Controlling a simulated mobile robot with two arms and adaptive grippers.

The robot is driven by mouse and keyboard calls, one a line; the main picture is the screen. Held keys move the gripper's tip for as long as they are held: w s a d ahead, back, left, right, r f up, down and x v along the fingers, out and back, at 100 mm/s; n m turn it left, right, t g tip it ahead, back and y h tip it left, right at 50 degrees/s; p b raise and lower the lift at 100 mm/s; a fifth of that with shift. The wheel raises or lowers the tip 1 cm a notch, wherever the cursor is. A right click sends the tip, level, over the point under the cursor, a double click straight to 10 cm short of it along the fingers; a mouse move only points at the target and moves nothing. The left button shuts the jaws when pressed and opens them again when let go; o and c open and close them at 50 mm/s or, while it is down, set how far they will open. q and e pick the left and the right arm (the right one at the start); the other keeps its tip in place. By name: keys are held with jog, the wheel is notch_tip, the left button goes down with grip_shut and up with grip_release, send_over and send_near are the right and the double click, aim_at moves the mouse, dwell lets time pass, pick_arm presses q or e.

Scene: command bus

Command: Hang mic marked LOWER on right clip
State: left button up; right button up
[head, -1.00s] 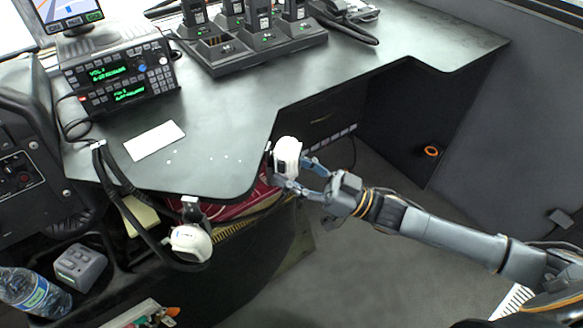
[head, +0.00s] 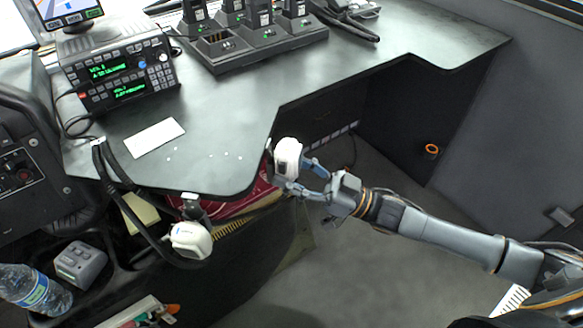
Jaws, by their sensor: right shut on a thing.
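A white hand mic (head: 287,157) is at the right part of the desk's front edge, in front of the dark edge there. My right gripper (head: 300,180) is shut on this mic, its fingers reaching it from the right. A second white mic (head: 191,240) hangs below the front edge further left, under a small clip (head: 190,200). Black cords run near it. The clip behind the held mic is hidden, and I cannot tell whether the mic touches it. No LOWER marking is readable on either mic. My left gripper is not in view.
The desk (head: 225,120) holds a radio unit (head: 122,75) with green displays, a white card (head: 154,137) and a charger rack (head: 260,50) with several handsets. A water bottle (head: 35,292) and a grey box (head: 80,265) are at lower left. The floor (head: 345,265) below my right arm is clear.

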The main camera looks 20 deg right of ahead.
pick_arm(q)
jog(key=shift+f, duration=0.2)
pick_arm(e)
jog(key=shift+f, duration=0.3)
pick_arm(q)
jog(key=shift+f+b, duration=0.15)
jog(key=shift+b, duration=0.15)
pick_arm(e)
jog(key=shift+f, duration=0.35)
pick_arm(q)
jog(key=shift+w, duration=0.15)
pick_arm(e)
jog(key=shift+f, duration=0.1)
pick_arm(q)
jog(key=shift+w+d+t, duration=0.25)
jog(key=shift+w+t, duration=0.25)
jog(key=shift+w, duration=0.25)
pick_arm(e)
jog(key=shift+f, duration=0.35)
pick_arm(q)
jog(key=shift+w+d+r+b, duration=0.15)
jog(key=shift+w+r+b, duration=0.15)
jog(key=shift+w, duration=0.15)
pick_arm(e)
jog(key=shift+f, duration=0.3)
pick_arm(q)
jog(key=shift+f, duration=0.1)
pick_arm(e)
jog(key=o, duration=1.1)
